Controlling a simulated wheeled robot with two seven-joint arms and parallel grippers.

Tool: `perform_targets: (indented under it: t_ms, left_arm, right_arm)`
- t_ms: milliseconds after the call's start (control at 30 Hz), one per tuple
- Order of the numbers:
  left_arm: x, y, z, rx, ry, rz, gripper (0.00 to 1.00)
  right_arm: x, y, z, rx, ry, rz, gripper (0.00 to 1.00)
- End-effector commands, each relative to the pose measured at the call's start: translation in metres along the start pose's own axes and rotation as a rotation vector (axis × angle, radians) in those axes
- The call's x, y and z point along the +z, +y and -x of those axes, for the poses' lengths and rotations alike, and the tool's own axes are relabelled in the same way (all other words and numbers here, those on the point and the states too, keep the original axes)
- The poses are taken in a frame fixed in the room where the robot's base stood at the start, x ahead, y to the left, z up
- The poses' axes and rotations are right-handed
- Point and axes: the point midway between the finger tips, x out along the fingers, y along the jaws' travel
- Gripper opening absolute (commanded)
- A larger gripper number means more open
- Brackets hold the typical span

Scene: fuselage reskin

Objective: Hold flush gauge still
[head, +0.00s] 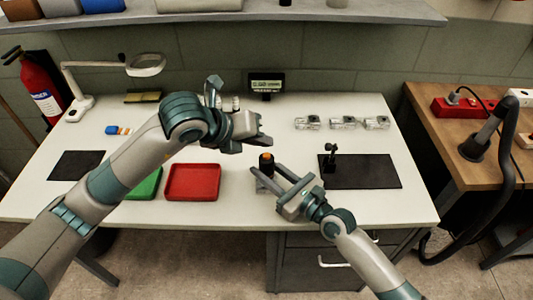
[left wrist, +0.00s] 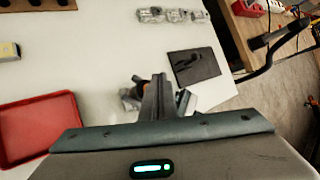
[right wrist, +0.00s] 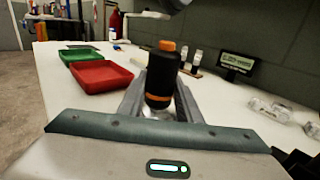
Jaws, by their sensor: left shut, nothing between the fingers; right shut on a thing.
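The flush gauge appears to be the black cylinder with an orange cap and orange lower band (right wrist: 161,74). It stands upright between the fingers of my right gripper (right wrist: 160,103), which is shut on it. In the head view the gauge (head: 266,163) is near the front middle of the white table, and my right gripper (head: 278,182) reaches it from the front right. Its foot is partly hidden by the fingers. My left gripper (head: 258,139) is shut and empty, above and behind the gauge. Its closed fingers (left wrist: 157,97) partly cover the gauge in the left wrist view.
A red tray (head: 193,182) and a green tray (head: 146,184) lie left of the gauge. A black mat (head: 375,173) with a small black stand (head: 330,158) lies right. Clear packaged parts (head: 343,123) and a small display (head: 266,84) are at the back.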

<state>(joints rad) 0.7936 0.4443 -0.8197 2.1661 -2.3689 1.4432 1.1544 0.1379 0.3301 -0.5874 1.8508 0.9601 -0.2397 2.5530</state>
Motion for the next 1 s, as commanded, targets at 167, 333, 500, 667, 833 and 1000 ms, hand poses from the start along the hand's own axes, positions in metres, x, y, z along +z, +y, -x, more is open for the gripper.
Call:
perform_targets:
  t_ms: [167, 333, 500, 667, 833, 1000]
  left_arm:
    - [0.008, -0.008, 0.011, -0.001, -0.001, -0.001, 0.0]
    - [0.015, -0.015, 0.02, -0.001, -0.001, 0.0, 0.0]
    - [0.019, -0.019, 0.026, 0.0, -0.001, -0.001, 0.0]
    - [0.019, -0.019, 0.026, 0.0, 0.0, 0.0, 0.0]
    - [0.019, -0.019, 0.026, 0.0, 0.0, 0.0, 0.0]
    - [0.019, -0.019, 0.026, 0.0, 0.0, 0.0, 0.0]
  right_arm:
    - [0.0, 0.0, 0.0, 0.0, 0.0, 0.0, 0.0]
    - [0.0, 0.0, 0.0, 0.0, 0.0, 0.0, 0.0]
    - [0.0, 0.0, 0.0, 0.0, 0.0, 0.0, 0.0]
    - [0.0, 0.0, 0.0, 0.0, 0.0, 0.0, 0.0]
    - [0.0, 0.0, 0.0, 0.0, 0.0, 0.0, 0.0]
    - [0.0, 0.0, 0.0, 0.0, 0.0, 0.0, 0.0]
